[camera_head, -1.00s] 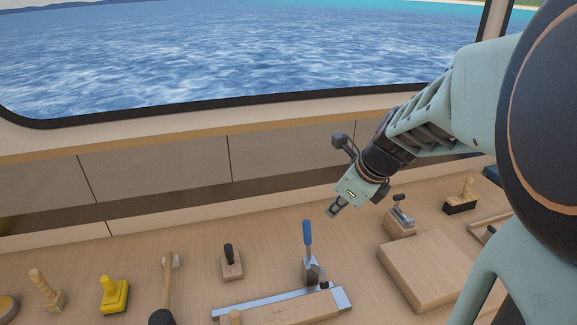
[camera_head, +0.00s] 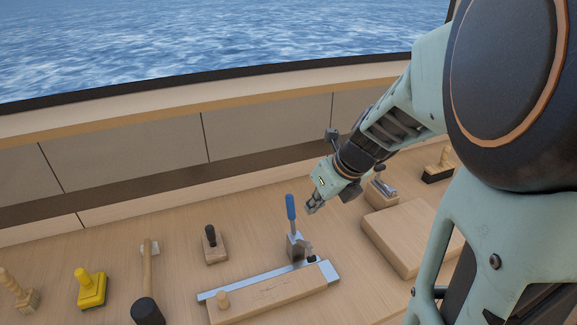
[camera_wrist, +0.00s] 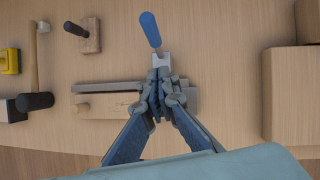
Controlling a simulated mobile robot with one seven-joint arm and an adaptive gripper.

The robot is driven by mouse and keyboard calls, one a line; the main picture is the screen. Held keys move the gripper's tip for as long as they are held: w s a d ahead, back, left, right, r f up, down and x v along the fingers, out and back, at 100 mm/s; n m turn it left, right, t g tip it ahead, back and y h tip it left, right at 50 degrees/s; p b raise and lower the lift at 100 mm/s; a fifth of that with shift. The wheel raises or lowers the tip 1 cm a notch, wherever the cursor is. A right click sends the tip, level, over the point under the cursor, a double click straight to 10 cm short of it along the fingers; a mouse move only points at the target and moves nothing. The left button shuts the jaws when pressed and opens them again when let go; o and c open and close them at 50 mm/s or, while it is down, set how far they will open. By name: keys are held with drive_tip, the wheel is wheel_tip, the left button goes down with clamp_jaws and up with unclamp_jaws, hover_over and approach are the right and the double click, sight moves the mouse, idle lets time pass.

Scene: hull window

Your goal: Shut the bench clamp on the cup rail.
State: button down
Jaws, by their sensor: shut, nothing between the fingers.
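The bench clamp (camera_head: 298,246) has a blue handle (camera_head: 290,207) that stands upright above its metal base. It sits at the back right of the cup rail (camera_head: 326,271), a metal strip with a wooden bar (camera_head: 265,299) along it. My gripper (camera_head: 312,208) is shut and empty, just right of the handle in the head view and apparently a little apart from it. In the wrist view the shut fingers (camera_wrist: 157,108) hide part of the clamp and rail, and the blue handle (camera_wrist: 150,29) shows beyond the fingertips.
A wooden block (camera_head: 405,235) lies right of the rail, with a small grey-topped tool (camera_head: 382,188) behind it. The window ledge runs behind.

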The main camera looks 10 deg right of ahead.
sight(294, 204)
drive_tip(key=w+f+b, duration=0.1)
drive_tip(key=w+a+f+b, duration=0.1)
drive_tip(key=w, duration=0.1)
drive_tip(key=w+a+f+b, duration=0.1)
drive_tip(key=f, duration=0.1)
drive_tip(key=shift+w+a, duration=0.1)
drive_tip(key=shift+w, duration=0.35)
drive_tip(key=shift+w, duration=0.1)
drive_tip(key=shift+w+a+r+p, duration=0.1)
drive_tip(key=shift+w+a+p, duration=0.05)
drive_tip(key=shift+w+p, duration=0.6)
drive_tip(key=w+a+f+p, duration=0.1)
drive_tip(key=w+f+p, duration=0.3)
drive_tip(key=w, duration=0.3)
drive_tip(key=shift+w+a+f+p, duration=0.25)
drive_tip(key=shift+w+a+p, duration=0.1)
drive_tip(key=shift+p, duration=0.25)
